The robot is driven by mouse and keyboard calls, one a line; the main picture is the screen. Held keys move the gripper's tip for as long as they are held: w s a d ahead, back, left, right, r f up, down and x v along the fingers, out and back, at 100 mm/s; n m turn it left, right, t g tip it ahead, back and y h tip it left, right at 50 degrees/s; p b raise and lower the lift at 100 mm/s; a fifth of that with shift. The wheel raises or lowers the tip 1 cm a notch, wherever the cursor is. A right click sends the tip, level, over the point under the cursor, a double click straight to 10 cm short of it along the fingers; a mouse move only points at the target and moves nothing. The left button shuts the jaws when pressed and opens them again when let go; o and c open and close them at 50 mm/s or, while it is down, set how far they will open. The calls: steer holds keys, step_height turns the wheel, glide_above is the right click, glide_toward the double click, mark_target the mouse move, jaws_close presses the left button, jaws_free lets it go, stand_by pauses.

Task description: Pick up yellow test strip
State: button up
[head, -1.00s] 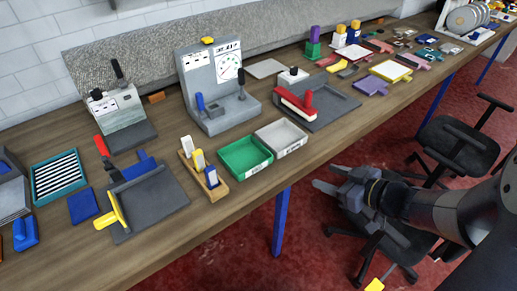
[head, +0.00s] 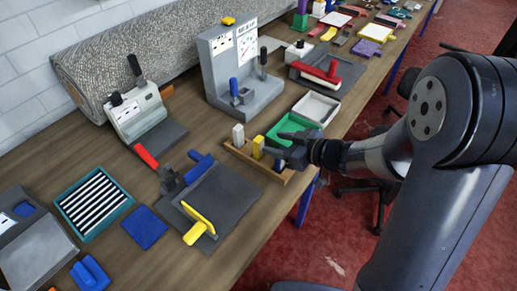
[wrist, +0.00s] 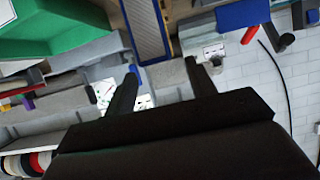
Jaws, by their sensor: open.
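A yellow upright strip (head: 258,147), which I take for the test strip, stands in a small wooden rack (head: 236,153) at the middle of the bench. A white strip (head: 238,135) stands to its left in the rack. My gripper (head: 283,147) is open, close to the right of the yellow strip; I cannot tell whether it touches anything. It partly hides the rack's right end. In the wrist view, two dark fingers (wrist: 160,82) are apart with nothing clearly between them, and a blue piece (wrist: 148,28) lies beyond them. The yellow strip is not clearly seen there.
A green tray (head: 282,126) and a grey tray (head: 318,106) lie just behind the gripper. A grey gauge stand (head: 225,75) rises behind the rack. A dark mat (head: 225,195) with a yellow-handled tool (head: 199,222) lies to the front left.

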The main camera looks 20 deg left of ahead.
mark_target(260, 139)
steer(key=x, duration=0.4)
steer(key=shift+s+a+r, duration=0.15)
steer(key=shift+s+r, duration=0.05)
steer(key=shift+s, duration=0.1)
steer(key=shift+w+a+f, duration=0.2)
steer(key=shift+a, duration=0.1)
jaws_close()
